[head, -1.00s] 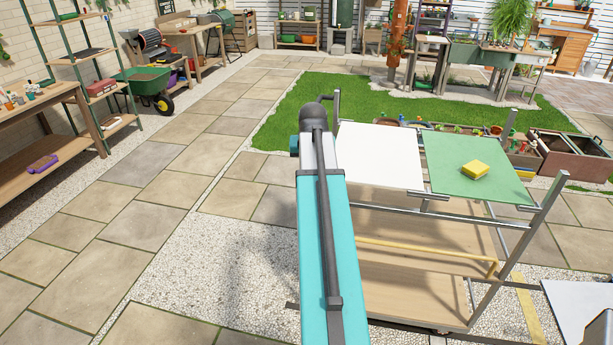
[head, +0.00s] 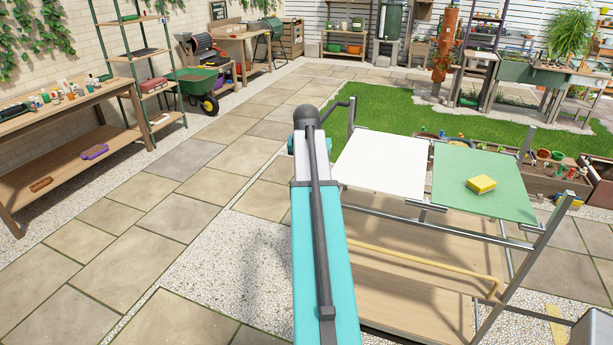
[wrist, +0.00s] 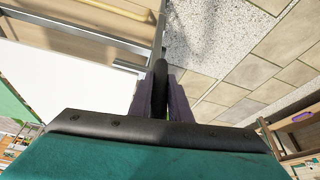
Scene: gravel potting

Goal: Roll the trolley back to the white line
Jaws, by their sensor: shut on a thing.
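The trolley (head: 400,275) stands to the right of my arm in the head view. It has a grey metal frame, wooden shelves, a white top panel (head: 383,165) and a green top panel (head: 470,197). A yellow sponge (head: 481,184) lies on the green panel. In the wrist view my gripper (wrist: 161,88) is shut on the trolley's dark handle bar (wrist: 160,68), with a purplish finger on each side. The fingers are hidden in the head view. I cannot make out a white line in either view.
Gravel (head: 225,265) and paving (head: 135,215) lie open left of the trolley. A yellowish strip (head: 557,325) shows on the ground at lower right. A wooden bench (head: 80,175) and a green wheelbarrow (head: 190,83) stand at left. Grass (head: 395,115) and planters lie beyond the trolley.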

